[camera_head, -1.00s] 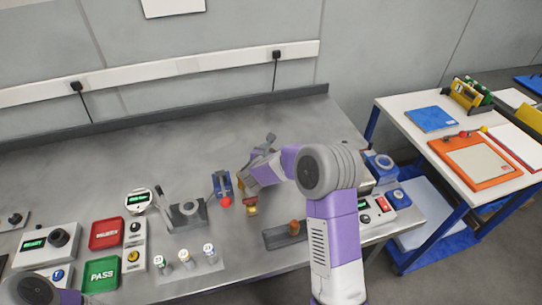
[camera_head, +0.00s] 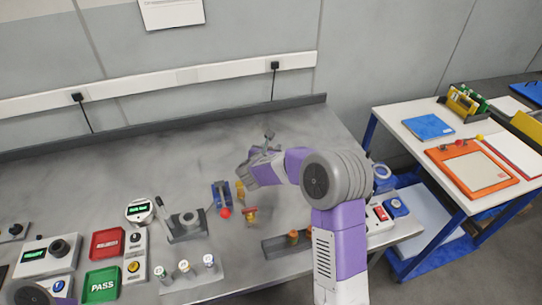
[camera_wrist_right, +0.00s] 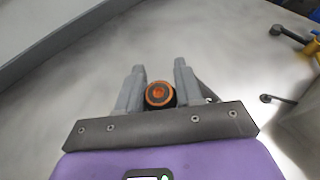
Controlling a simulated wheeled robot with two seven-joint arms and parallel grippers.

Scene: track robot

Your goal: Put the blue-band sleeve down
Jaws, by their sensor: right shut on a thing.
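My right gripper (camera_head: 246,176) is over the middle of the grey workbench. In the right wrist view the gripper (camera_wrist_right: 159,76) is shut on a round piece, the sleeve (camera_wrist_right: 158,95). It shows its end, with an orange ring around a dark middle; no blue band shows from here. In the head view the gripper covers the sleeve, and I cannot tell its height above the bench. Brown-orange cylinders stand on a dark rail (camera_head: 272,247) in front of my right arm. My left gripper is outside the views; only part of my left arm shows at the lower left.
A blue fixture (camera_head: 221,193) with a red ball and a yellow-red piece (camera_head: 250,216) stand close to my right gripper. A grey lever press (camera_head: 186,226) and a rack (camera_head: 190,286) of small cylinders are to the left. The back of the bench (camera_head: 130,160) is clear.

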